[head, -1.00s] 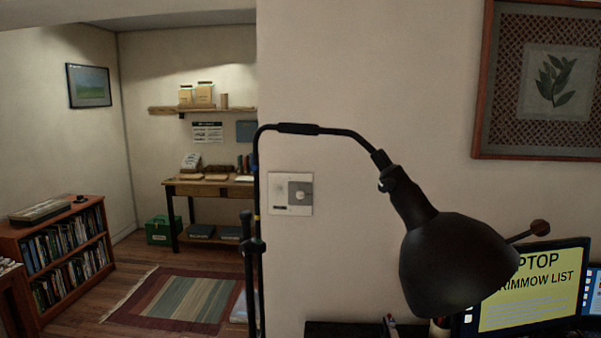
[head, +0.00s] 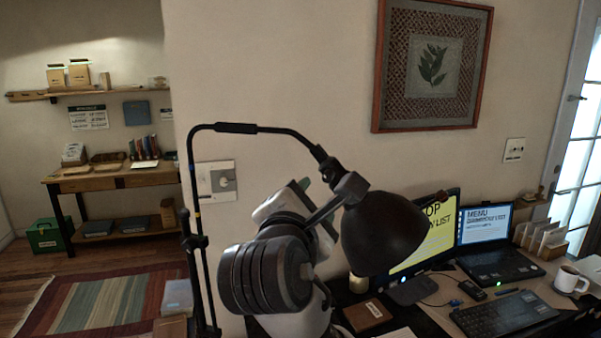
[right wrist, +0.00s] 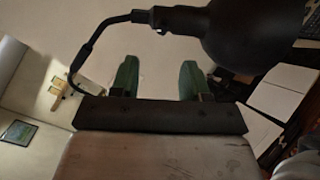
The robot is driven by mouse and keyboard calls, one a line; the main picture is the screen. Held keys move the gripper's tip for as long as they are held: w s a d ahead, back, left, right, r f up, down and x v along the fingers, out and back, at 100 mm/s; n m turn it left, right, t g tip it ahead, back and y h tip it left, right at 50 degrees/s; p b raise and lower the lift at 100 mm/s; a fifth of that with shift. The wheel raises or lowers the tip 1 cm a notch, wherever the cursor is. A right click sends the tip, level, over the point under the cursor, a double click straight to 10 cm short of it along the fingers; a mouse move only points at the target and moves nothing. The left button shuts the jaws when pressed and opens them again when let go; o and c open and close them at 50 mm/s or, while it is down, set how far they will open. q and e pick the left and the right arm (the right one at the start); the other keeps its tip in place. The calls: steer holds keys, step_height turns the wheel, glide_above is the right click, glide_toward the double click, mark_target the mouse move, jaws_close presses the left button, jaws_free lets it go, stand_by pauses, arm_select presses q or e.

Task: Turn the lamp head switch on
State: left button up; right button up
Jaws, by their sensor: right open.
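The black desk lamp's shade (head: 383,235) hangs from a thin curved arm (head: 272,129) in the head view. The shade also fills the upper right of the right wrist view (right wrist: 255,38). My right gripper (head: 349,188) is close to the lamp's neck and overlaps it in the head view; contact cannot be told. In the right wrist view its two green fingers (right wrist: 157,78) stand apart with nothing between them, left of and below the shade. I cannot make out a lamp head switch now. My left gripper is not in view.
A monitor (head: 425,240), a laptop (head: 486,235), a keyboard (head: 517,312) and a white mug (head: 569,280) are on the desk right of the lamp. A framed leaf picture (head: 433,65) hangs behind. A rug (head: 110,305) lies on the floor at left.

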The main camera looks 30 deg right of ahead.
mark_target(327, 178)
steer(key=p+x, duration=0.3)
steer(key=x, duration=0.7)
steer(key=shift+s+d, duration=0.1)
steer(key=shift+s, duration=0.1)
steer(key=shift+w+d+f+p, duration=0.2)
steer(key=shift+w+d+p, duration=0.1)
steer(key=shift+w+d, duration=0.15)
jaws_close()
